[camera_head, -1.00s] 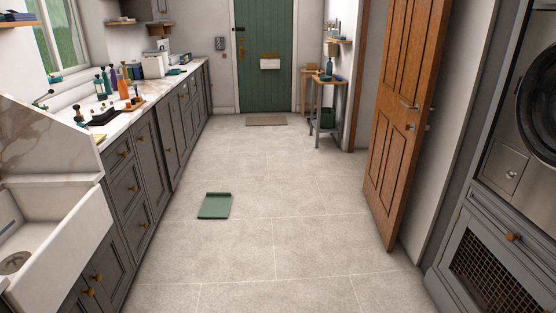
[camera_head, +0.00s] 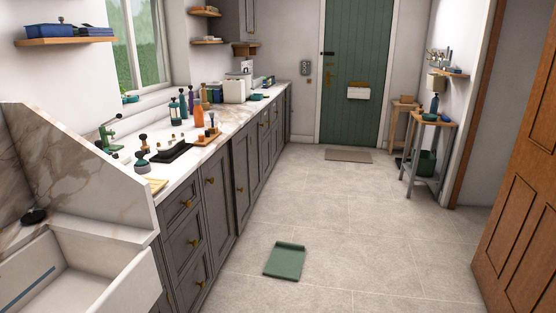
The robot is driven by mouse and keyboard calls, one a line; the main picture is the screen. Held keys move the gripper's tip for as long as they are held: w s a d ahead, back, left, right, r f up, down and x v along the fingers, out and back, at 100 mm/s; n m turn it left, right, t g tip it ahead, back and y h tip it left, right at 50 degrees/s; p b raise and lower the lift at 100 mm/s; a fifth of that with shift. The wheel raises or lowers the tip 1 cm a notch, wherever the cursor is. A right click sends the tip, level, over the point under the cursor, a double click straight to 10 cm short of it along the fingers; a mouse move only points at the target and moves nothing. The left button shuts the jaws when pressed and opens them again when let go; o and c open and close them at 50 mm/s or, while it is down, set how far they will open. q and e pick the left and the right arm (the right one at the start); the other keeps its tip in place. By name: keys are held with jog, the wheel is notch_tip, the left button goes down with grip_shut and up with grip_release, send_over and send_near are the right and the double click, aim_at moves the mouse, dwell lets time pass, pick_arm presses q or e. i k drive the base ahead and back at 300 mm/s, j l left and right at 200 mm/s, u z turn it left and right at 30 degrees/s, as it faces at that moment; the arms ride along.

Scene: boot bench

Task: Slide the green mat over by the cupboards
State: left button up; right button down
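The green mat (camera_head: 284,262) lies on the tiled floor, a short way out from the cupboards. Its far edge looks raised or rolled. The grey cupboards (camera_head: 228,190) with brass knobs run along the left under a white worktop. A strip of bare floor shows between the mat and the cupboard fronts. Neither of my grippers shows in this view.
A white sink (camera_head: 110,270) stands at the near left. An open wooden door (camera_head: 520,215) stands at the right. A small side table (camera_head: 428,145) and a brown doormat (camera_head: 348,155) are farther back. The middle floor is clear.

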aim_at(286, 259)
jog(key=i+u, duration=0.15)
jog(key=i, duration=2)
